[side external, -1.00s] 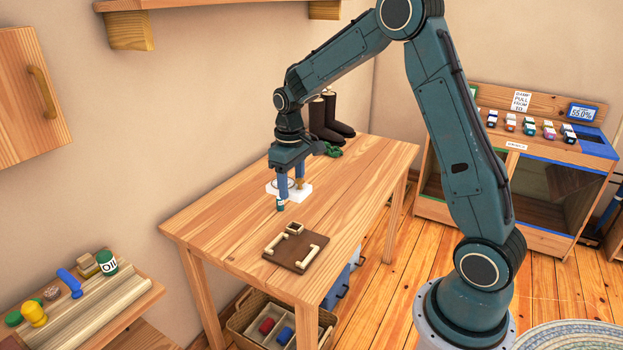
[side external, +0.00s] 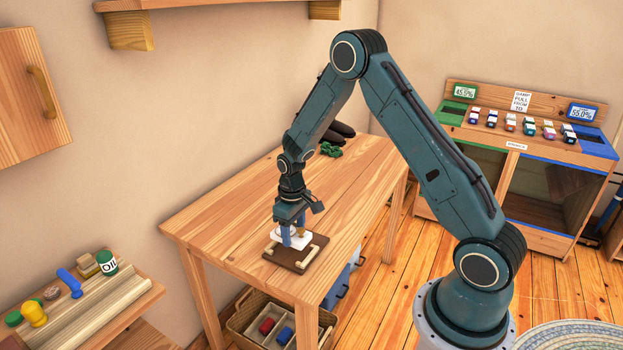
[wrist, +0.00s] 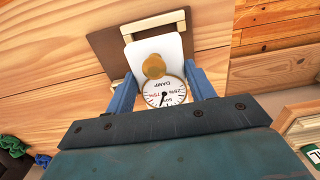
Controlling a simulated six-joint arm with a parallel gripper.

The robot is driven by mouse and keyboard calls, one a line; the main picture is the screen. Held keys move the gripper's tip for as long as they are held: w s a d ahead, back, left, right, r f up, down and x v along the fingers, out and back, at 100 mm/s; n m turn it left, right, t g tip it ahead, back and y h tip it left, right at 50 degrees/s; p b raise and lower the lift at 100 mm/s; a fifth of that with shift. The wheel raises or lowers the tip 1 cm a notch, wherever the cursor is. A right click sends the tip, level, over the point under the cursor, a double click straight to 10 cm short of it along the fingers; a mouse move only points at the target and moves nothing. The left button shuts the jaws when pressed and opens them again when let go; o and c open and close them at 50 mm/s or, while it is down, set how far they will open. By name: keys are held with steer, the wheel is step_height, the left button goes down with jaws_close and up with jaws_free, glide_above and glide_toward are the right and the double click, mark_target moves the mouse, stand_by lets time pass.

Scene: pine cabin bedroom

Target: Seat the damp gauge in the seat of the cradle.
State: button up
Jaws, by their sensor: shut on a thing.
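The damp gauge (wrist: 170,48) is a white plate with a brass knob and a round dial marked DAMP. It also shows in the side view (side external: 277,239), low between the blue fingers. My gripper (wrist: 161,86) is shut on the gauge, one finger on each side of the dial; in the side view my gripper (side external: 293,238) is over the cradle. The cradle (side external: 296,267) is a dark brown board with cream rails, near the table's front end. In the wrist view the plate covers much of the cradle (wrist: 107,48). I cannot tell whether the gauge touches it.
The wooden table (side external: 230,213) is clear to the left of the cradle. A green crumpled thing (side external: 331,150) and dark boots (side external: 343,131) are at its far end. A basket (side external: 250,318) is below the front edge. A shelf with an oil tin (side external: 107,262) is at lower left.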

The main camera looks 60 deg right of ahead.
mark_target(294, 234)
steer(key=shift+f, duration=2.15)
steer(key=shift+f, duration=0.15)
steer(key=o, duration=1.1)
step_height(294, 234, up, 12)
steer(key=shift+r, duration=0.15)
